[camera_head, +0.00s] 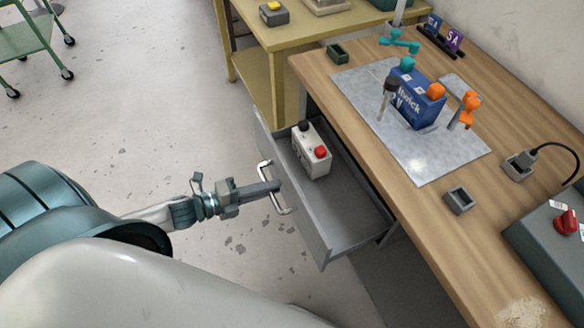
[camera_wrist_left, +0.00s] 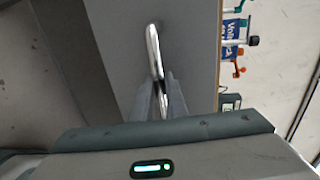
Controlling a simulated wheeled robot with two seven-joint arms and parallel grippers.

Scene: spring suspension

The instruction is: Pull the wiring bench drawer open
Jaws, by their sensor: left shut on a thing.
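The grey wiring bench drawer (camera_head: 345,215) stands pulled out from under the wooden bench top (camera_head: 400,200) in the head view, its inside showing. A white box with a red and a black knob (camera_head: 312,152) is in it. The silver bar handle (camera_head: 265,172) is on the drawer front. My left gripper (camera_head: 274,186) comes in from the left and is shut on the handle. In the left wrist view the handle (camera_wrist_left: 153,50) runs between the fingers (camera_wrist_left: 155,98) against the grey drawer front (camera_wrist_left: 195,50). My right gripper is not in view.
On the bench top are a grey mat (camera_head: 365,100), a blue box with orange and teal parts (camera_head: 415,100), small grey trays (camera_head: 459,200) and a grey box with a red knob (camera_head: 550,235). A yellow table (camera_head: 300,35) stands behind.

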